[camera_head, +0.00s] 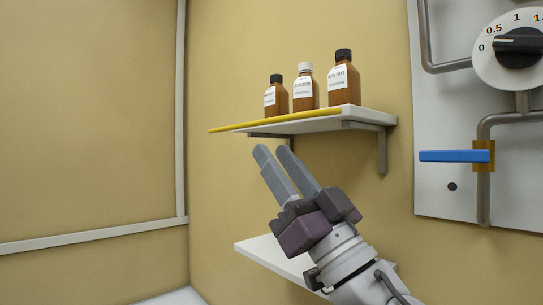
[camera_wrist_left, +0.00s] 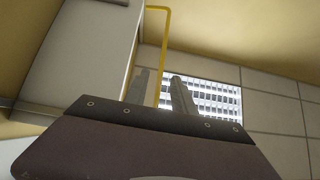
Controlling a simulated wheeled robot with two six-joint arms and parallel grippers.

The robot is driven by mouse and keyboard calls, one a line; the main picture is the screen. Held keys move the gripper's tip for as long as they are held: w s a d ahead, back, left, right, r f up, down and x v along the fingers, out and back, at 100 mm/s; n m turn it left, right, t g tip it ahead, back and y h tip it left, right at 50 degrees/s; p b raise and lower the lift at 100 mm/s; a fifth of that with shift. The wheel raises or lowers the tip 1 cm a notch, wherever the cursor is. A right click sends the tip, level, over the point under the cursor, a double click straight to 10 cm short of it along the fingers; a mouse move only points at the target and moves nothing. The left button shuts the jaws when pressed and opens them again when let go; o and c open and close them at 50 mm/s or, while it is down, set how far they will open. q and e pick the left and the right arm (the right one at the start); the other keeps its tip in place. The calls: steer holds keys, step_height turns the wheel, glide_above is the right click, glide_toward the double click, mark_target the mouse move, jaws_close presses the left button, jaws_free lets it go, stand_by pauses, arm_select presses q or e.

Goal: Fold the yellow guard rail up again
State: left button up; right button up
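The yellow guard rail (camera_head: 275,121) runs along the front edge of the upper white shelf (camera_head: 345,121) in the head view. It lies about level with the shelf top and does not stand up in front of the bottles. In the left wrist view the rail (camera_wrist_left: 165,45) shows as a bent yellow bar reaching out from the shelf side, partly behind my fingers. My left gripper (camera_head: 273,150) is below the rail, fingers pointing up, with a gap between them and nothing held. Contact with the rail cannot be told. My right gripper is not in view.
Three brown bottles, one (camera_head: 276,95) at the left, one with a white cap (camera_head: 305,88) and a larger one (camera_head: 344,82), stand on the upper shelf. A lower white shelf (camera_head: 262,250) is behind my arm. A panel with a dial (camera_head: 490,62) and blue valve handle (camera_head: 452,156) is right.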

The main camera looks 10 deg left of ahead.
mark_target(247, 126)
arm_select(q)
steer(key=shift+t+h, duration=0.3)
steer(key=shift+h, duration=0.1)
steer(key=p+x, duration=0.1)
steer(key=x, duration=0.2)
steer(key=p+x, duration=0.2)
steer(key=x, duration=0.1)
steer(key=p+x, duration=0.2)
steer(key=x, duration=0.1)
steer(key=shift+a+f, duration=0.25)
steer(key=shift+a, duration=0.15)
steer(key=shift+w+a+r, duration=0.1)
steer(key=shift+w+a, duration=0.05)
steer(key=shift+a, duration=0.15)
steer(key=shift+d, duration=0.25)
jaws_close()
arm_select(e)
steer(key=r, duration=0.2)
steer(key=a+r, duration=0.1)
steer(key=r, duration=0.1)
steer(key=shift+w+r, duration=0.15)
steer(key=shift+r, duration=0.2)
